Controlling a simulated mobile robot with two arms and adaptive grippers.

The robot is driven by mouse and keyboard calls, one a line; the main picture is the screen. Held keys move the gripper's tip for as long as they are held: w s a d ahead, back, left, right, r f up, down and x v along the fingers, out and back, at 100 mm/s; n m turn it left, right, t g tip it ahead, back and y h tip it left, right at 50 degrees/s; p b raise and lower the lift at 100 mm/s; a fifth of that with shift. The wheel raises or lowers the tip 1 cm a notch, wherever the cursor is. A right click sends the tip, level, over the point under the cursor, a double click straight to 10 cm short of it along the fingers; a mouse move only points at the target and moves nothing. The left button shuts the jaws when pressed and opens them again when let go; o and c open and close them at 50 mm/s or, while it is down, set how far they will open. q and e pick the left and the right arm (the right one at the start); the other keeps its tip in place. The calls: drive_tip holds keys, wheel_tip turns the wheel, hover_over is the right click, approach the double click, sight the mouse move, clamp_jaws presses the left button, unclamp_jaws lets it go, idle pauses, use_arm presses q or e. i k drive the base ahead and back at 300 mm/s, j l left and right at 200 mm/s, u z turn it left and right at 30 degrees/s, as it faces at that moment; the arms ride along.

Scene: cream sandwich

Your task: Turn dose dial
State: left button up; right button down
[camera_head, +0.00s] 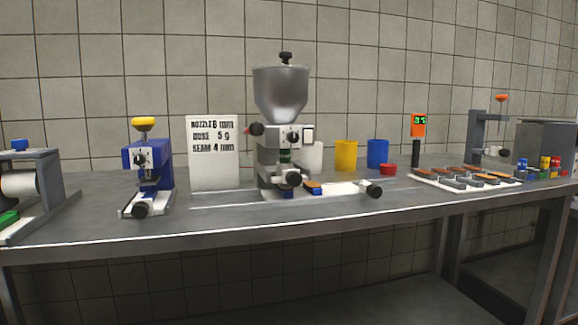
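The filling machine (267,145) stands mid-table with a steel hopper (281,95) on top. A black round dial (293,137) with a light pointer mark is on its front, beside a small white panel (308,134); it looks like the dose dial, but its scale is too small to read. A white sign (213,170) left of the machine reads a nozzle size, dose 5 g and seam 4 mm; the nozzle digit is unclear. Neither of my grippers is in view, and nothing touches the dial.
A blue machine (147,165) with its own dial stands left; a grey roller device (32,190) is at the far left. Yellow (346,155) and blue (377,153) cups stand behind right. A tray (430,180) of several bars lies right. The table's front strip (240,222) is clear.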

sight(293, 137)
drive_tip(key=l, duration=2.35)
drive_tip(key=i+u, duration=0.05)
drive_tip(key=i, duration=0.05)
